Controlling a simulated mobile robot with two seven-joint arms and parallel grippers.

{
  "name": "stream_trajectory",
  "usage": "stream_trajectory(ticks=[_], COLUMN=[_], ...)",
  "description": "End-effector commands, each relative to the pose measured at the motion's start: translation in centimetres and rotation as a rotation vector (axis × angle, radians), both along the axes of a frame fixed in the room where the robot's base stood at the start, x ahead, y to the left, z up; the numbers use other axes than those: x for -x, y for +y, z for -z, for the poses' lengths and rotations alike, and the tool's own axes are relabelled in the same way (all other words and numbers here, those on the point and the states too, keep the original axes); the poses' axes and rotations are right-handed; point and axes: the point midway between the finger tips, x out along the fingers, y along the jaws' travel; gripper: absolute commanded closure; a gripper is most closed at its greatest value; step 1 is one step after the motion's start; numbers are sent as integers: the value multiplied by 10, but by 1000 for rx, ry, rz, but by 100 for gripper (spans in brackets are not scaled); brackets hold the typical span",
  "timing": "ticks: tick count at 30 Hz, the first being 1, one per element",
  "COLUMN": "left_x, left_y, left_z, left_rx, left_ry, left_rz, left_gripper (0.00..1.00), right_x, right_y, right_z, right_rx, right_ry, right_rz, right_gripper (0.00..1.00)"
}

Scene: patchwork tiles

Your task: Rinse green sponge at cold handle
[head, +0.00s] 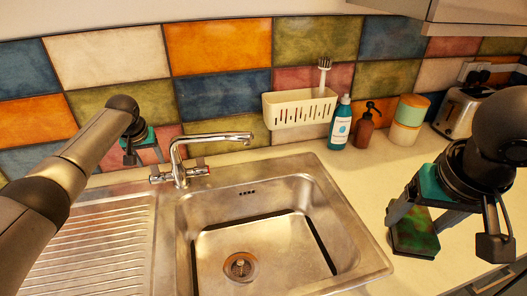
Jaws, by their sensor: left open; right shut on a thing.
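The green sponge (415,243), dark and mottled, is at the tips of my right gripper (418,212). That gripper is shut on it, over the counter to the right of the sink. The chrome tap (180,160) stands behind the sink, its spout reaching right over the basin. Its left handle (160,176) shows no clear colour mark; its right handle (203,170) has a red mark. My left gripper (143,157) is open and empty, up and to the left of the left handle. I cannot tell whether it touches the tap.
The steel sink basin (310,262) is empty, with a drain and a ribbed drainboard (95,250) on its left. A cream caddy (300,110) with a brush, a blue bottle (340,125), a brown bottle (367,130), stacked canisters (405,128) and a toaster (458,108) line the back.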

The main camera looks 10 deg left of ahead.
Motion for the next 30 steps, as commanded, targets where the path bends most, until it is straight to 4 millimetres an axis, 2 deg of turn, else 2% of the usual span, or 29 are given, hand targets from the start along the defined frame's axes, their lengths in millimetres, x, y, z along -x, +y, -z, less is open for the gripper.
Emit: stream_trajectory(ticks=[3, 9, 23, 24, 30], left_x=[-4, -10, -12, -12, -12], left_y=[2, 5, 6, 6, 6], left_z=[15, 28, 33, 33, 33], left_rx=[-1, 0, -2, -2, -1], left_ry=[3, 1, 1, 1, 1], left_rz=[0, 0, 2, 2, 1], left_gripper=[38, 38, 38, 39, 61], right_x=[0, 0, 0, 0, 0], right_y=[0, 0, 0, 0, 0], right_z=[6, 13, 15, 15, 15], right_rx=[0, 0, 0, 0, 0], right_ry=[0, 0, 0, 0, 0], right_rz=[0, 0, 0, 0, 0], right_gripper=[75, 75, 75, 75, 75])
